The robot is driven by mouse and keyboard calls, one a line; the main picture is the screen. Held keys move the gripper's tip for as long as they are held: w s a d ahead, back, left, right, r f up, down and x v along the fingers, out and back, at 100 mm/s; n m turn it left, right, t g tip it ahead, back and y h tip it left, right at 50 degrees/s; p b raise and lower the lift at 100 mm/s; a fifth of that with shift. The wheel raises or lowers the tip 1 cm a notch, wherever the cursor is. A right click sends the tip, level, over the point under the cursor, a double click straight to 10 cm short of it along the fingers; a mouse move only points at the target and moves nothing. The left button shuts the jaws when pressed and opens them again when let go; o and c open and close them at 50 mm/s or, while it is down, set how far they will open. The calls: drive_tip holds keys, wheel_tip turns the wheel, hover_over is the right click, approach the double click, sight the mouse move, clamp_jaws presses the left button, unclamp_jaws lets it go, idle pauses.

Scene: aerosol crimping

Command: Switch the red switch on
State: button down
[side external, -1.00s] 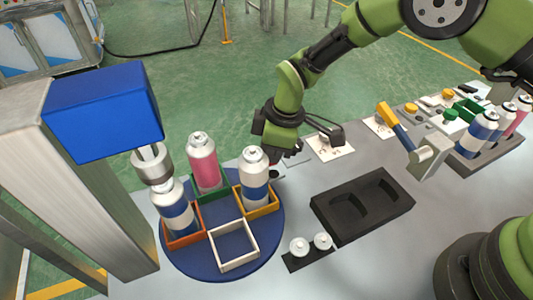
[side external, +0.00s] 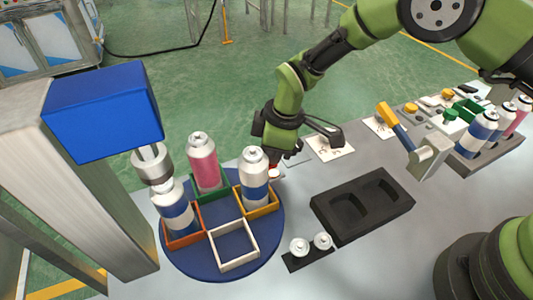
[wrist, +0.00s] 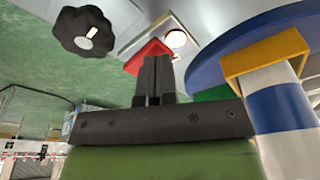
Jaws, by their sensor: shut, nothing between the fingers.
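The red switch (wrist: 148,54) shows in the wrist view just beyond my fingertips, partly covered by them. My gripper (wrist: 159,62) is shut and empty, its fingers overlapping the switch in the picture; I cannot tell if they touch it. A round pale lamp with a reddish rim (wrist: 176,39) sits beside the switch and looks bright. In the side view my gripper (side external: 271,160) is low behind the can in the yellow holder, its fingertips mostly hidden. A small red and white spot (side external: 275,172) shows beside that can.
A blue turntable (side external: 273,240) carries cans in coloured holders close to my gripper; its white holder (side external: 234,262) is empty. A black knob (wrist: 85,31) stands near the switch. A blue-headed press (side external: 105,110) is at left, a dark tray (side external: 362,205) at right.

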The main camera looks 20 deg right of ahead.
drive_tip(key=w+a+v, duration=0.1)
drive_tip(key=v, duration=0.8)
drive_tip(key=shift+a+r, duration=0.3)
drive_tip(key=shift+r, duration=0.25)
idle(0.3)
drive_tip(key=s+d+r+m+t, duration=0.1)
drive_tip(key=s+d+r+m, duration=0.35)
drive_tip(key=r, duration=0.35)
drive_tip(key=s+d+r+m+t, duration=0.25)
drive_tip(key=d+r, duration=0.35)
drive_tip(key=r, duration=0.3)
drive_tip(key=s+d+m, duration=0.2)
drive_tip(key=s+m, duration=0.1)
drive_tip(key=s, duration=0.2)
drive_tip(key=s+d+r+m+t, duration=0.1)
drive_tip(key=s+d+m, duration=0.1)
drive_tip(key=s, duration=0.4)
drive_tip(key=s+d+m+t, duration=0.1)
drive_tip(key=s+d+m, duration=0.1)
drive_tip(key=s+m, duration=0.2)
drive_tip(key=shift+s+d+r, duration=0.2)
drive_tip(key=shift+s+r, duration=0.05)
drive_tip(key=shift+s, duration=0.45)
